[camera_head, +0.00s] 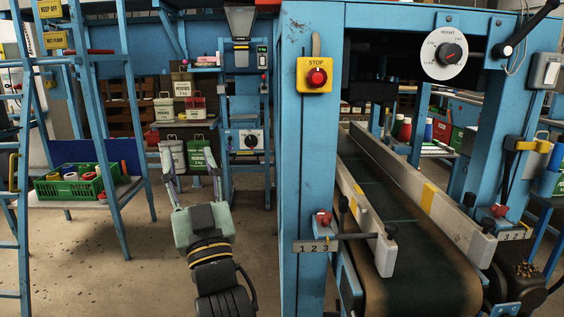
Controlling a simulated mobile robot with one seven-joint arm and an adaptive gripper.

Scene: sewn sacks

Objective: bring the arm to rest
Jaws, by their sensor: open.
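My gripper (194,172) is at the left of centre in the head view, pointing away from me. Its two fingers stand apart and nothing shows between them. My arm reaches up from the bottom edge, with a black wrist and a pale green gripper body. The rest of my arm is below the picture.
A blue machine post (309,140) with a stop button stands right of my arm, beside a conveyor belt (405,235). At left are a blue ladder frame (88,110) and a shelf with a green crate (66,186). The floor (105,275) at lower left is clear.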

